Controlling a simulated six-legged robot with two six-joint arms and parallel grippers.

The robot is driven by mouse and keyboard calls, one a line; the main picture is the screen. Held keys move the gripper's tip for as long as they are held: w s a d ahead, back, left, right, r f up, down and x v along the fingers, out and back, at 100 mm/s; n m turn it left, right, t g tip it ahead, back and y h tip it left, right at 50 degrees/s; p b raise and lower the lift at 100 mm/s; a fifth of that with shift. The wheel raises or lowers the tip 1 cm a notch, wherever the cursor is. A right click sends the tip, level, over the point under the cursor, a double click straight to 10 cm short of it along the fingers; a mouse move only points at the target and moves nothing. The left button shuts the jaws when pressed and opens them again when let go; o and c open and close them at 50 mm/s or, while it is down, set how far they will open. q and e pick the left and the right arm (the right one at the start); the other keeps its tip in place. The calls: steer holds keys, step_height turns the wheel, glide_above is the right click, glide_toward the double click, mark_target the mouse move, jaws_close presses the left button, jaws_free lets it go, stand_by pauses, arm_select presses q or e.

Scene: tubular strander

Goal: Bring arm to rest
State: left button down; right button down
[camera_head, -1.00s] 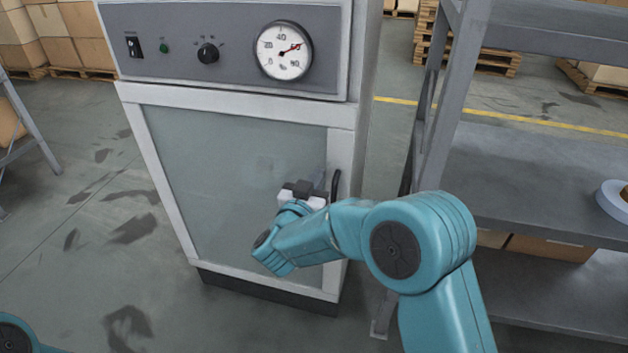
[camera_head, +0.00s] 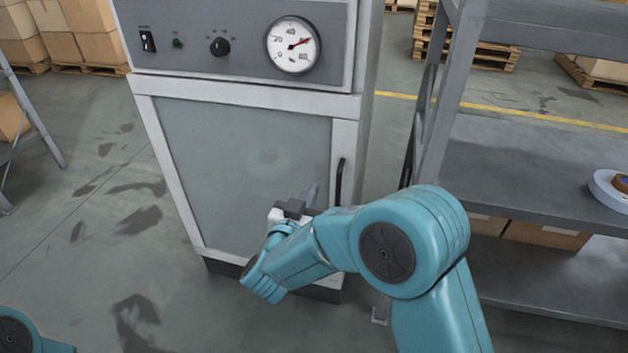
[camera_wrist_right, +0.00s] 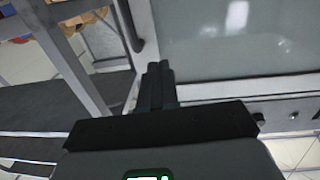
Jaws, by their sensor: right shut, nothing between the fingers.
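My right arm (camera_head: 386,252) reaches in from the lower right in the head view. Its gripper (camera_head: 311,192) is in front of the lower right part of the cabinet door (camera_head: 235,160), left of and below the dark vertical door handle (camera_head: 339,182). In the right wrist view the two dark fingers (camera_wrist_right: 160,82) are together with nothing between them, apart from the handle (camera_wrist_right: 128,25). The door looks closed. Of my left arm only a teal part shows at the lower left corner; its gripper is out of view.
A grey metal shelf rack (camera_head: 540,165) with a tape roll (camera_head: 611,190) stands close on the right. Boxes and pallets are at the back. Floor left of the cabinet is open.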

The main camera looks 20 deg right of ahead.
steer(key=shift+v, duration=1.75)
steer(key=s+d+f+n+g, duration=0.1)
steer(key=s+d+f+g, duration=0.15)
steer(key=d+f, duration=1)
steer(key=s+a+f+n+g+y, duration=0.2)
steer(key=s+a+f+g+y, duration=0.25)
steer(key=f, duration=0.55)
steer(key=s+a+f+n+g+y, duration=0.1)
steer(key=s+a+f+y, duration=0.2)
steer(key=s+f+y, duration=0.5)
steer(key=s+a+f+n+g+y, duration=0.1)
steer(key=s+a+g, duration=0.25)
steer(key=s, duration=0.25)
steer(key=s+a+f+g+y, duration=0.2)
steer(key=s+a+g, duration=0.15)
steer(key=s, duration=0.25)
step_height(320, 180, up, 23)
steer(key=t+p, duration=0.1)
steer(key=p, duration=2.2)
steer(key=shift+w+a, duration=0.3)
steer(key=shift+h, duration=0.25)
